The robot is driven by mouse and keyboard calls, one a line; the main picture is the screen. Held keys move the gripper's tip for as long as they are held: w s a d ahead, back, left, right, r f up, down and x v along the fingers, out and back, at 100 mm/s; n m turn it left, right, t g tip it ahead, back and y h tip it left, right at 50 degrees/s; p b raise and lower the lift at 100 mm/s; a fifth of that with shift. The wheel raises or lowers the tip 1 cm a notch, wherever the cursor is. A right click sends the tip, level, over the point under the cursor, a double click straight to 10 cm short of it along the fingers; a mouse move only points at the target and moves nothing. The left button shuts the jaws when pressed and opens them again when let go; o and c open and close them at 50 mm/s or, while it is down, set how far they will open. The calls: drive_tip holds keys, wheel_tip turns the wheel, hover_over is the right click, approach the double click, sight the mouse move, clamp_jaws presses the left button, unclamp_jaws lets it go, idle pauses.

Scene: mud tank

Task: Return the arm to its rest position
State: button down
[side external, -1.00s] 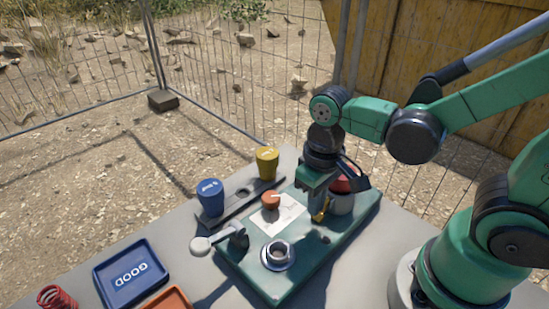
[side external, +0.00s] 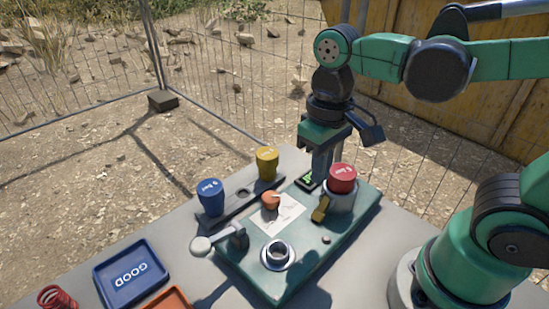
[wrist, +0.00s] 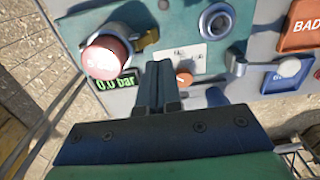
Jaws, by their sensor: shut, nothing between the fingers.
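My gripper (side external: 321,172) points down above the back part of the green panel (side external: 248,262). Its fingers are together with nothing between them. In the wrist view the shut fingers (wrist: 158,68) lie over the panel between the red-topped piece and the orange knob. The red-topped piece (side external: 342,178) sits upright in a metal holder (side external: 340,200) just right of my gripper, with a brass-coloured part (side external: 320,210) at its side. It also shows in the wrist view (wrist: 103,58). A green display (wrist: 116,83) beside it reads 0.0 bar.
A blue cup (side external: 210,196) and a yellow cup (side external: 267,162) stand in a dark rack. An orange knob (side external: 270,201), a white-knobbed lever (side external: 202,245) and a metal socket (side external: 278,254) are on the panel. A blue GOOD tray (side external: 132,272) lies front left. Mesh fencing stands behind.

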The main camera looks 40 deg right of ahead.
drive_tip(key=shift+r, duration=0.6)
drive_tip(key=w+d+t, duration=0.1)
drive_tip(key=t, duration=0.1)
drive_tip(key=w+d+t, duration=0.1)
drive_tip(key=t, duration=0.1)
drive_tip(key=w+d+f+t, duration=0.1)
drive_tip(key=w+t, duration=0.1)
drive_tip(key=t, duration=0.1)
drive_tip(key=shift+d, duration=0.15)
idle(0.4)
